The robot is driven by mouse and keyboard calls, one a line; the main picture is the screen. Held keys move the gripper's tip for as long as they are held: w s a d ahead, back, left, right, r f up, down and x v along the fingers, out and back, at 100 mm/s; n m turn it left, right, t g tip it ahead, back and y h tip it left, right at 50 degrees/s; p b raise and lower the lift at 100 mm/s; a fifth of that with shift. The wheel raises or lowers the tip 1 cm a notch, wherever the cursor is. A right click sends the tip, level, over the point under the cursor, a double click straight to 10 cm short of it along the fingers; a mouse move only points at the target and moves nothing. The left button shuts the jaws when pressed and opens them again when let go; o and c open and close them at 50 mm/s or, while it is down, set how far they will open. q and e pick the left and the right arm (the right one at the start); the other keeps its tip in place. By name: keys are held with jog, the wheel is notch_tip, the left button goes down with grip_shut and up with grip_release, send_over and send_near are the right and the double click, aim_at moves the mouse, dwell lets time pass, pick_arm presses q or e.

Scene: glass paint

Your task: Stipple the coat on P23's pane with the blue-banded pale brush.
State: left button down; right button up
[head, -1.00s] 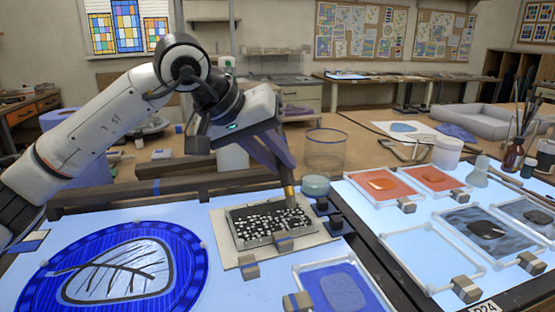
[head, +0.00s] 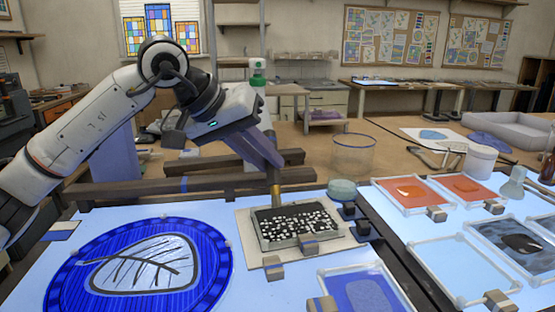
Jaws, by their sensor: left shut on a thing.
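My left gripper (head: 268,158) is shut on a brush (head: 276,193), held upright with its brass-coloured ferrule pointing down. Most of the handle is hidden in the jaws, and I cannot make out a blue band. The brush end is at the far edge of a small pane (head: 298,228), left of its middle; I cannot tell whether the bristles touch it. The pane has a dark coat thickly speckled with white spots and lies on a pale board (head: 247,240). I see no readable P23 label. My right gripper is not in view.
A blue leaf roundel (head: 85,276) lies on the light table to the left. A blue pane (head: 362,292) is in front and orange panes (head: 412,194) are to the right. A clear jar (head: 353,157) and a pale green pot (head: 342,189) stand behind.

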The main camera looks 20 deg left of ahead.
pick_arm(q)
jog(key=shift+f, duration=0.1)
dwell(0.3)
jog(key=shift+f+b, duration=0.45)
jog(key=shift+f, duration=0.25)
jog(key=shift+f+b, duration=0.2)
jog(key=shift+b, duration=0.1)
jog(key=shift+f, duration=0.1)
dwell(0.5)
